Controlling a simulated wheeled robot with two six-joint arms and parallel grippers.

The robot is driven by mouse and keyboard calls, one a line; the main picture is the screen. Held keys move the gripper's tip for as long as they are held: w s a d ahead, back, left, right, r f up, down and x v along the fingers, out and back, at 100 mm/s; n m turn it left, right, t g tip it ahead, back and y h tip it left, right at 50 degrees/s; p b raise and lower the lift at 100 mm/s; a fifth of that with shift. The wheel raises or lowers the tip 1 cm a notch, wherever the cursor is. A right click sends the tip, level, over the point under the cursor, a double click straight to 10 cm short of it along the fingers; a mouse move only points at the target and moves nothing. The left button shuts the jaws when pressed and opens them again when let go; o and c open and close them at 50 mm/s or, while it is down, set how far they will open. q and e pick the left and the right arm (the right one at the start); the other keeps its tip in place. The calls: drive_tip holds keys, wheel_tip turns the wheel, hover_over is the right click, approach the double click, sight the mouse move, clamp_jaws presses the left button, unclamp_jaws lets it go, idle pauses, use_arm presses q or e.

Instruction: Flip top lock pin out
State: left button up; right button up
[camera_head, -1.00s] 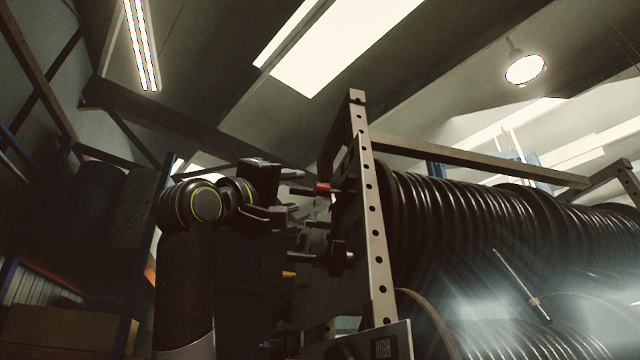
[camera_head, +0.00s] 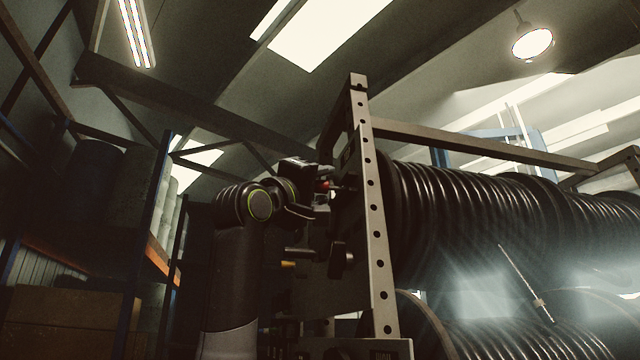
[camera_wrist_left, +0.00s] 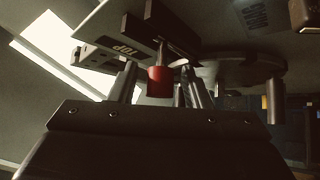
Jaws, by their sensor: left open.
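The top lock pin has a red tip (camera_head: 324,184) and sits at the upper left side of the perforated metal rack frame (camera_head: 371,200). In the left wrist view the red pin (camera_wrist_left: 159,81) hangs beside a dark bracket and a plate marked "TOP" (camera_wrist_left: 118,47). My left gripper (camera_head: 318,197) is at the pin, with its fingers open. In the wrist view the fingers (camera_wrist_left: 160,85) stand on either side of the red part; contact cannot be told. My right gripper is not in view.
Below the pin are a dark knob (camera_head: 341,260) and a yellow-tipped pin (camera_head: 288,264). Large black hose coils (camera_head: 470,220) fill the rack to the right. Shelving with boxes (camera_head: 70,310) stands at the left.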

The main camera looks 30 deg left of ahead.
use_arm(q)
clamp_jaws()
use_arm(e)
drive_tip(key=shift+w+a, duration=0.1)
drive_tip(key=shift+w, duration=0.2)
